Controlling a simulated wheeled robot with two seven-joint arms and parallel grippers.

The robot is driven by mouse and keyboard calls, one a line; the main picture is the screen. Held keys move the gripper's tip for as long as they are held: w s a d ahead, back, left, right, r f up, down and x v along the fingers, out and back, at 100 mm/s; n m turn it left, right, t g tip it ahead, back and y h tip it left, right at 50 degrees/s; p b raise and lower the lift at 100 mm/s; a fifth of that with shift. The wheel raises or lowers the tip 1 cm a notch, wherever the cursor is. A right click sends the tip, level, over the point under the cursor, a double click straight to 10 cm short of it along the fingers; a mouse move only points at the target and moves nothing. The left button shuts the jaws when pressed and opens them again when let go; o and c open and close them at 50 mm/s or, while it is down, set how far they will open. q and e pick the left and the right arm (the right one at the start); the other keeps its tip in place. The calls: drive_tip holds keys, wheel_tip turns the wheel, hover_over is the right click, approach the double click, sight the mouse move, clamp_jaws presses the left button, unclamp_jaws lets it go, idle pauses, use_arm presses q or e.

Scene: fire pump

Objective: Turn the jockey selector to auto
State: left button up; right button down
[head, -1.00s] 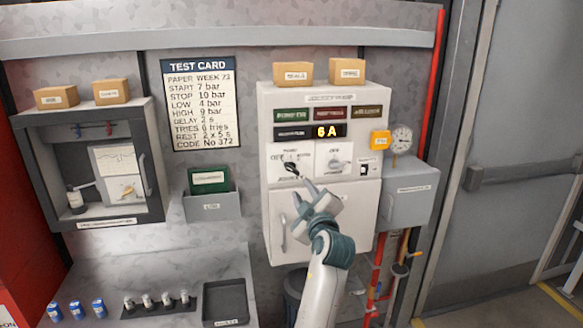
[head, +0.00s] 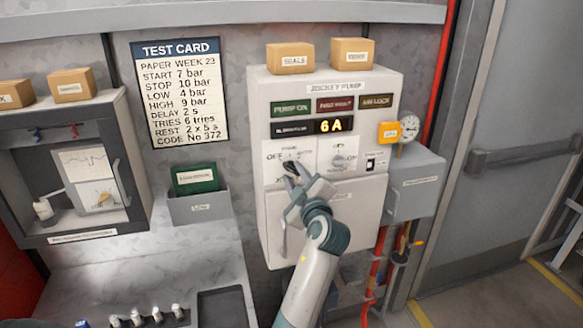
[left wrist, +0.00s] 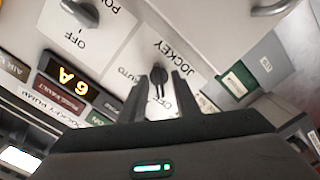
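The jockey selector (left wrist: 160,76) is a dark knob on a white plate marked JOCKEY, OFF and AUTO in the left wrist view. In the head view, the selector (head: 291,167) is at the left of the white jockey pump panel (head: 256,125), partly covered by my gripper. My left gripper (head: 296,181) is at the panel, just below the knob. In the left wrist view, its two fingers (left wrist: 163,90) are apart, with the knob showing between their tips. I cannot tell whether they touch it. My right gripper is not in view.
A second selector (head: 338,160) sits just right of the jockey one. A lit display (head: 334,125) above reads 6 A. The test card (head: 180,95) hangs at the left. A cabinet handle (head: 283,238) is below. Boxes marked SEALS (head: 290,58) and another stand on the panel top.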

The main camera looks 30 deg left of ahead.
use_arm(q)
drive_tip(key=shift+r, duration=0.1)
drive_tip(key=shift+c, duration=0.9)
clamp_jaws()
